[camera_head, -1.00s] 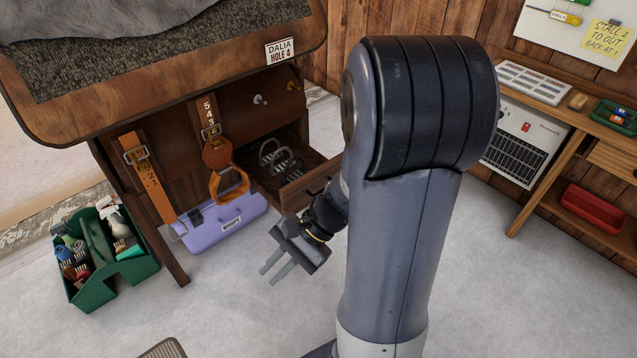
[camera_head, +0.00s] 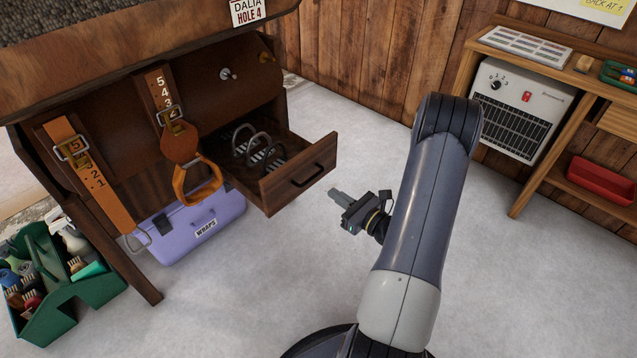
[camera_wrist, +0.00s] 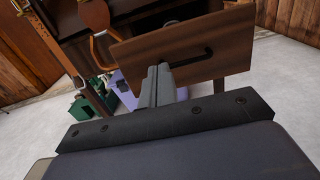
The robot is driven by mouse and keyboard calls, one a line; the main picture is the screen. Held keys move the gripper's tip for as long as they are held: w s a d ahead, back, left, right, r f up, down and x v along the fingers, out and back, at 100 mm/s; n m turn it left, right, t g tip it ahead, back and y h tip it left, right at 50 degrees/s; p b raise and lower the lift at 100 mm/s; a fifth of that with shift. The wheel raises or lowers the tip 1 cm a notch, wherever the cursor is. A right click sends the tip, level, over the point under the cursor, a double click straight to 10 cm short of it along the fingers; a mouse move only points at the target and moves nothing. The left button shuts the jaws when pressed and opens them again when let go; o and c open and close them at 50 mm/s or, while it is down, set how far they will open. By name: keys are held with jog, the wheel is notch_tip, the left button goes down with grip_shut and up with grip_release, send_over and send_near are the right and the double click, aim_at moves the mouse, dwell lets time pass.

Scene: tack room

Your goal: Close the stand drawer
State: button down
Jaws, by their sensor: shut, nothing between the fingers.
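The stand drawer (camera_head: 297,182) is pulled out of the dark wooden stand (camera_head: 110,120), with a dark bar handle on its front. Metal stirrup-like pieces (camera_head: 258,148) lie inside it. My gripper (camera_head: 337,194) is shut and empty, to the right of the drawer front and apart from it in the head view. In the wrist view, the drawer front (camera_wrist: 190,50) stands ahead of the shut fingertips (camera_wrist: 158,72), which overlap its lower part in the picture; I cannot tell the exact gap there.
Orange leather straps (camera_head: 182,145) hang from the stand. A lilac box (camera_head: 190,225) marked WRAPS sits beneath, and a green grooming caddy (camera_head: 70,290) stands at left. A heater (camera_head: 518,105) and shelf bench are at right. The floor around my gripper is clear.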

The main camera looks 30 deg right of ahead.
aim_at(294, 167)
jog(key=b+x, duration=0.2)
jog(key=x, duration=1.1)
jog(key=shift+w+a, duration=0.15)
jog(key=shift+w, duration=0.1)
jog(key=shift+w, duration=0.1)
